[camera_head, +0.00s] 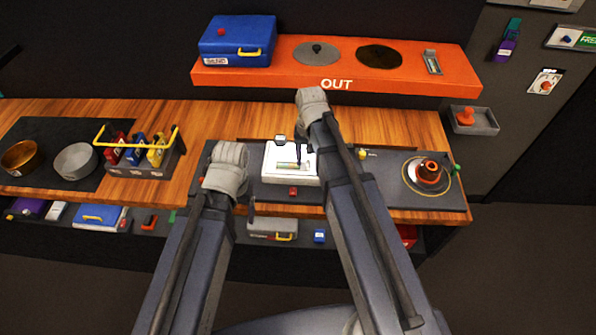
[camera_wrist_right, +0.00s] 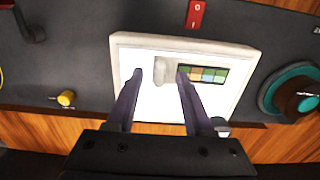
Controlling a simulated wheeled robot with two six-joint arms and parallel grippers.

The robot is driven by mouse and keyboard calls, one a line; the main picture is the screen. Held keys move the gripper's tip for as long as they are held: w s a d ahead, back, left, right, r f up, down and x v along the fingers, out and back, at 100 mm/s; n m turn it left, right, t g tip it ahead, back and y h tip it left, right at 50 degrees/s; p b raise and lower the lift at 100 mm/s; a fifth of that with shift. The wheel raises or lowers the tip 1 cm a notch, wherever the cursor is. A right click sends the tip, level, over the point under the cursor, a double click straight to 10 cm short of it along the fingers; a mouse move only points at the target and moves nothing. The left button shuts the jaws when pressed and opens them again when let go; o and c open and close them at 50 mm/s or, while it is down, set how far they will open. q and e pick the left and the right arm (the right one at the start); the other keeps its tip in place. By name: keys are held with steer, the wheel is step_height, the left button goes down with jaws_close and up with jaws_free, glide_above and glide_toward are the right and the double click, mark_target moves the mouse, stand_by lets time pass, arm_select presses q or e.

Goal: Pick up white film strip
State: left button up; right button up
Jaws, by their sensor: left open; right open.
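A white light panel (camera_wrist_right: 215,48) lies under my right gripper (camera_wrist_right: 160,76) in the right wrist view, and it also shows in the head view (camera_head: 272,170). A short pale grey-white piece (camera_wrist_right: 170,66), which may be the white film strip, lies on the panel between the two fingertips. A strip with green, orange and blue cells (camera_wrist_right: 205,73) runs right from it. My right gripper is open above the panel, with a finger near each side of the pale piece. My left gripper (camera_head: 251,209) is open; only a dark finger shows beside its arm near the counter's front edge.
A red switch (camera_wrist_right: 196,14) is beside the panel, and a yellow knob (camera_wrist_right: 66,98) and a teal-ringed dark knob (camera_wrist_right: 296,92) flank it. An orange shelf (camera_head: 300,82) stands behind. A bottle caddy (camera_head: 142,168) is to the left, a red-brown trackball (camera_head: 428,172) to the right.

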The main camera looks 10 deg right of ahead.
steer(key=shift+f, duration=0.2)
jaws_close()
stand_by(0.3)
